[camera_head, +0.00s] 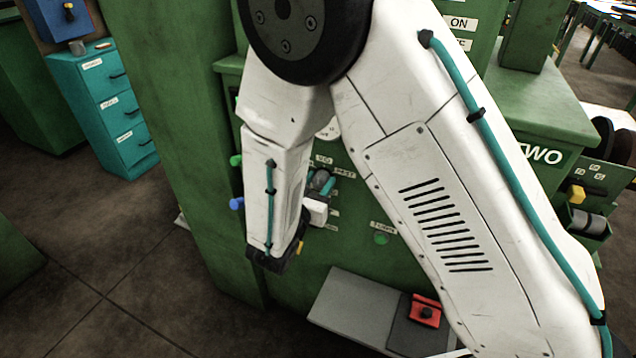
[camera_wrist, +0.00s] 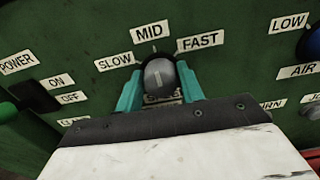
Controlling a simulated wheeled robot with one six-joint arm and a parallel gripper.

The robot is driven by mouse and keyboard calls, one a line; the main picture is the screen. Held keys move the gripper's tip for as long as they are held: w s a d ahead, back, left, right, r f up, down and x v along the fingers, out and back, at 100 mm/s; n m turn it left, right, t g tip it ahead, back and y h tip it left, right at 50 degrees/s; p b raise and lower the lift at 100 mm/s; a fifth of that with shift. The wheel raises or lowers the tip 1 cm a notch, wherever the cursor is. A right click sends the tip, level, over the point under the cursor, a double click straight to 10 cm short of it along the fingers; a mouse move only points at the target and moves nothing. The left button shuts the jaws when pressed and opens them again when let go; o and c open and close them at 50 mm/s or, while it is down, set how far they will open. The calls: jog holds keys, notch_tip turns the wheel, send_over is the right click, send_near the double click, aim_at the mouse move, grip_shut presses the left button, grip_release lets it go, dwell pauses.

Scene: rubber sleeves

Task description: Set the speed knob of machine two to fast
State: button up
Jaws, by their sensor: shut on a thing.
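The speed knob (camera_wrist: 157,72) is a dark grey round knob on a green panel, under the labels SLOW, MID (camera_wrist: 152,31) and FAST (camera_wrist: 200,41). A pale line on its face points up, roughly toward MID. My gripper (camera_wrist: 158,84) has its teal fingers on both sides of the knob, shut on it. In the head view my gripper (camera_head: 325,186) is at the panel of the green machine marked TWO (camera_head: 541,154), and my arm covers much of that panel. The label below the knob is partly hidden by the gripper.
In the wrist view, a dark power switch (camera_wrist: 38,97) marked ON and OFF and a green part (camera_wrist: 8,111) are at left. A blue knob (camera_wrist: 311,43) by LOW and AIR is at right. In the head view, a teal drawer cabinet (camera_head: 105,110) stands at left; floor is clear before it.

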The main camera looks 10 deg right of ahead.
jog(key=shift+m, duration=0.3)
jog(key=m, duration=0.4)
jog(key=shift+m, duration=0.3)
jog(key=shift+s+d+f+m, duration=0.1)
jog(key=shift+m, duration=2.2)
jog(key=o, duration=1)
jog(key=v, duration=0.7)
jog(key=shift+s+a, duration=0.25)
jog(key=shift+s, duration=0.05)
